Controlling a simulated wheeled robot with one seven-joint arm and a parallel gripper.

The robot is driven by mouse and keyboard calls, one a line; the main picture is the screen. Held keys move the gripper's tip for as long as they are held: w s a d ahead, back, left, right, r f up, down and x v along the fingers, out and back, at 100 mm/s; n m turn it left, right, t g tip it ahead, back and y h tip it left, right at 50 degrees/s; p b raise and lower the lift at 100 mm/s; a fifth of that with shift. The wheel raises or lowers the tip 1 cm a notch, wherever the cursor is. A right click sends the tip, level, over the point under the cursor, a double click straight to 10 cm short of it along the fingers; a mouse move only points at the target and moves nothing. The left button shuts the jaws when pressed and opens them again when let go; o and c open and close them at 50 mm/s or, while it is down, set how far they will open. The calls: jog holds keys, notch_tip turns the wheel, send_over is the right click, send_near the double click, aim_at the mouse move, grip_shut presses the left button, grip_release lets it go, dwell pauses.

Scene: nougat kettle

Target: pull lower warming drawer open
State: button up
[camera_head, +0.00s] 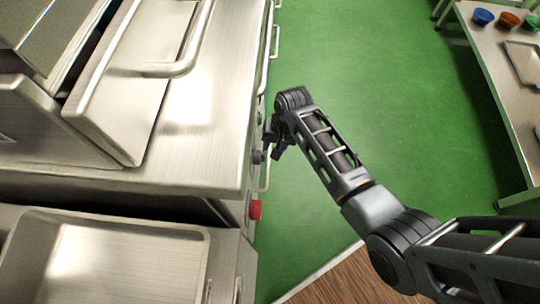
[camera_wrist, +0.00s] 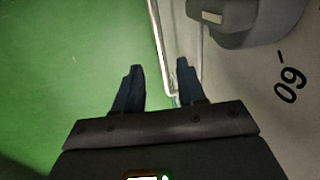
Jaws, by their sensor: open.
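My gripper (camera_head: 272,146) hangs beside the front of the steel unit, pointing down and toward it. In the wrist view its two dark fingers (camera_wrist: 160,66) are apart with nothing clamped. A thin pale metal handle (camera_wrist: 157,35) runs down the picture and shows in the gap between the fingers. I cannot tell whether it lies between them in depth or beyond them. In the head view a handle bar (camera_head: 265,176) shows just below the gripper at the front edge. The warming drawer's front is mostly hidden by the steep view, and its opening is not visible.
A grey knob (camera_wrist: 235,20) beside a "60" mark sits right of the fingers. A red knob (camera_head: 255,210) sticks out of the unit's front. Green floor (camera_head: 400,110) is clear to the right, up to a table (camera_head: 495,95) with bowls (camera_head: 482,17).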

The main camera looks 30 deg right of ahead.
jog(key=f+b, duration=0.1)
jog(key=f, duration=0.1)
jog(key=f+b, duration=0.1)
jog(key=f, duration=0.2)
jog(key=a+f+b, duration=0.1)
jog(key=f, duration=0.1)
jog(key=shift+w+a+f, duration=0.1)
jog(key=shift+w+f, duration=0.05)
jog(key=shift+w, duration=0.2)
jog(key=shift+c, duration=0.3)
grip_shut()
